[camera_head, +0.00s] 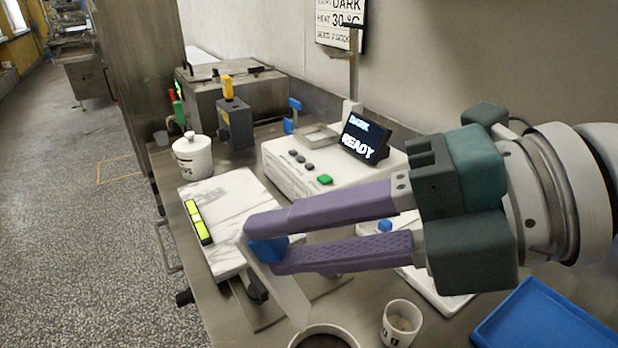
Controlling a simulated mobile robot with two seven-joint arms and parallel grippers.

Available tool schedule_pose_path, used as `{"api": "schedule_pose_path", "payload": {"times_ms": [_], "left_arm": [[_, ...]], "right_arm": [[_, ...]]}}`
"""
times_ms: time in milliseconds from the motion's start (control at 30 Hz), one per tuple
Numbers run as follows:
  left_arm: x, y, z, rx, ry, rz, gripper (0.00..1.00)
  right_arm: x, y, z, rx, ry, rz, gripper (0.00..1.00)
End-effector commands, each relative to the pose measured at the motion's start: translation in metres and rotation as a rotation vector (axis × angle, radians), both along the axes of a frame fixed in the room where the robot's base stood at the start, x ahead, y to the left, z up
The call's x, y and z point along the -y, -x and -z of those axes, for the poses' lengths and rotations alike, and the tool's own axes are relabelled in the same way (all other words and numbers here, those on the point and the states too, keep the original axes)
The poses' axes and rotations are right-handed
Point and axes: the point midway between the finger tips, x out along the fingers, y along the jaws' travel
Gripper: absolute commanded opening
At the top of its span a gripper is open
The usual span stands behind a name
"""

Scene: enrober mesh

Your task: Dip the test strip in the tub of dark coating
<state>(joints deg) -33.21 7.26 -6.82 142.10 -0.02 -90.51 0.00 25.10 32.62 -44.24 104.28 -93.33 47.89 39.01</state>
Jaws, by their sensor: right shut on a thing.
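My right gripper (265,247) reaches in from the right and is shut on the blue grip end of a pale, flat test strip (283,292). The strip hangs tilted, its lower end down and to the right. That end shows close to the rim of a round pale tub (296,340) at the bottom edge. The tub's inside looks dark, and most of the tub is cut off by the frame. I cannot tell the strip's height above the rim; no dark coating shows on it. My left gripper is not in view.
A white marble slab (238,192) bears a yellow-green level (198,222). A white machine (290,170) has a display (366,137) reading "READY". A lidded white pot (193,158) stands behind. A small cup (401,323) and a blue tray (548,322) are at the front right.

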Motion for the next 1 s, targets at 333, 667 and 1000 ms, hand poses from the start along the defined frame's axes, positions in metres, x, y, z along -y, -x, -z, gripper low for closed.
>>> {"api": "schedule_pose_path", "payload": {"times_ms": [333, 667, 1000], "left_arm": [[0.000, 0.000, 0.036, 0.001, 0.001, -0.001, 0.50], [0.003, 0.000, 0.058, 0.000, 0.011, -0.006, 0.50], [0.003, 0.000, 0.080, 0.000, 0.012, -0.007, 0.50]], "right_arm": [[0.011, 0.002, 0.029, -0.001, 0.001, -0.001, 0.00], [0.022, 0.004, 0.053, -0.002, 0.002, -0.001, 0.00], [0.034, 0.005, 0.080, -0.001, 0.001, 0.000, 0.00]]}}
